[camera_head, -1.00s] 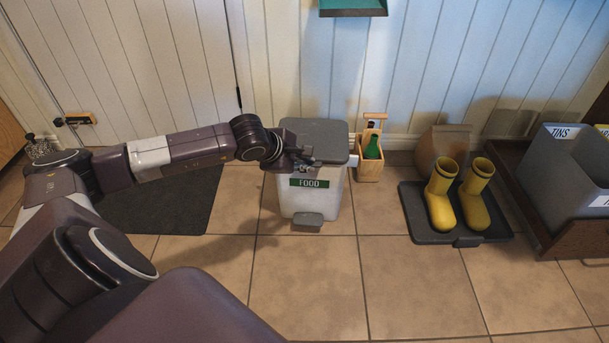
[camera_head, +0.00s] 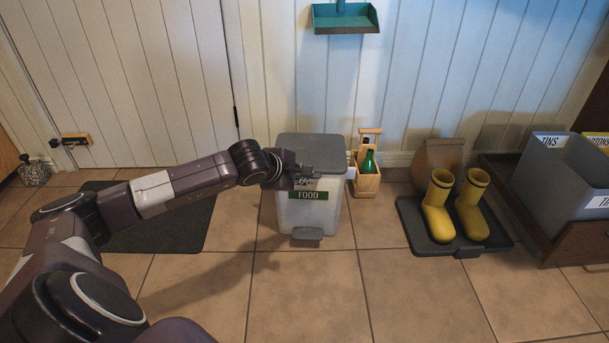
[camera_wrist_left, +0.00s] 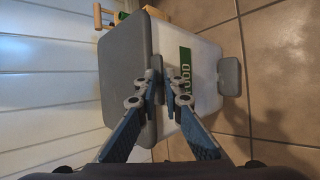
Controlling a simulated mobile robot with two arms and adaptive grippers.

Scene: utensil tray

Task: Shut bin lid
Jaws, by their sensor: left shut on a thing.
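The food bin (camera_head: 308,214) has a pale body, a green FOOD label (camera_head: 307,195) and a grey pedal at its foot. Its grey lid (camera_head: 312,147) lies over the top and looks about flat; I cannot tell whether a small gap is left under it. My left gripper (camera_head: 304,178) is at the lid's front edge, above the label. In the left wrist view, the gripper's fingertips (camera_wrist_left: 168,82) are close together at the edge of the lid (camera_wrist_left: 125,75), shut on it. The fingers partly cover the label there. My right gripper is not in view.
A wooden caddy (camera_head: 367,184) with a green bottle stands just right of the bin. Yellow boots (camera_head: 455,206) stand on a dark tray further right, near a grey TINS crate (camera_head: 565,175). A dark mat (camera_head: 160,226) lies left. The floor in front is clear.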

